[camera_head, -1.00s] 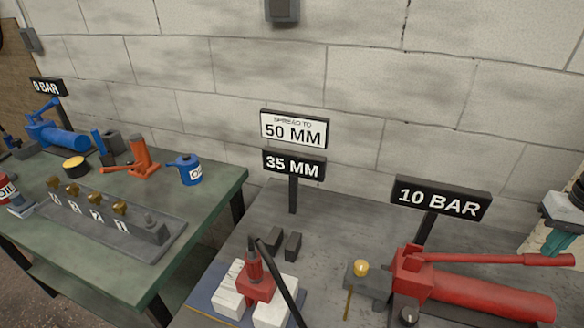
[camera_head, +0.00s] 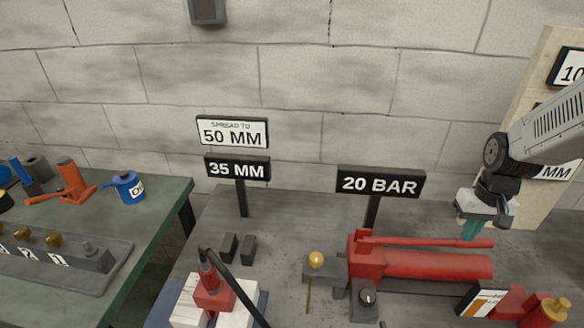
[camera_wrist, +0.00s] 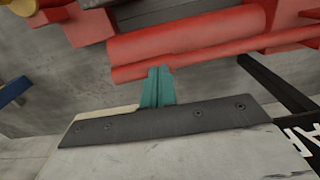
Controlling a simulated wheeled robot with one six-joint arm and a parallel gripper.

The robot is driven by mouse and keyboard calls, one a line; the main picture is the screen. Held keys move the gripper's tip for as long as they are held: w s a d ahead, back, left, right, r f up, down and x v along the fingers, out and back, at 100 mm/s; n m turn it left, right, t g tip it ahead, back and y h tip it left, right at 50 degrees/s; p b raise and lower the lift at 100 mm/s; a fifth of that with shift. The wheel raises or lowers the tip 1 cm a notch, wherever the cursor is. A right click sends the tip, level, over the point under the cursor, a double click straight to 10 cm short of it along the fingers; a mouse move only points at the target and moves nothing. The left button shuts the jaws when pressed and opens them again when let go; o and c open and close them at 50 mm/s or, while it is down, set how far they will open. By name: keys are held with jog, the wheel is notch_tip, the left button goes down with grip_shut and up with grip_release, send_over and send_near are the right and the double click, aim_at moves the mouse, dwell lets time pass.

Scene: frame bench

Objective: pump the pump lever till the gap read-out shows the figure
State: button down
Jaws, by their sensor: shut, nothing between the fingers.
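The red hand pump (camera_head: 420,264) lies on the grey bench, and its long red pump lever (camera_head: 425,241) runs low and nearly level above the cylinder. My gripper (camera_head: 472,230) is shut and empty, its teal fingertips at the lever near its right part. In the wrist view the fingertips (camera_wrist: 158,87) meet the edge of the red lever (camera_wrist: 210,52); whether they touch cannot be told. The gap read-out (camera_head: 237,169) shows 35 MM. The white sign (camera_head: 232,132) above it says SPREAD TO 50 MM. The pressure read-out (camera_head: 381,184) shows 20 BAR.
A red spreader (camera_head: 213,290) sits between white blocks at the front, with a black hose beside it. A brass knob (camera_head: 316,260) stands left of the pump. Other red gear (camera_head: 520,308) lies front right. A green bench (camera_head: 150,190) is at left.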

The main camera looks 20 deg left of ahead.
notch_tip(320, 180, up, 7)
dwell(0.3)
dwell(1.0)
notch_tip(320, 180, down, 8)
jog(key=shift+f, duration=0.15)
notch_tip(320, 180, up, 8)
dwell(0.8)
dwell(0.9)
jog(key=shift+d, duration=0.1)
dwell(1.6)
dwell(0.9)
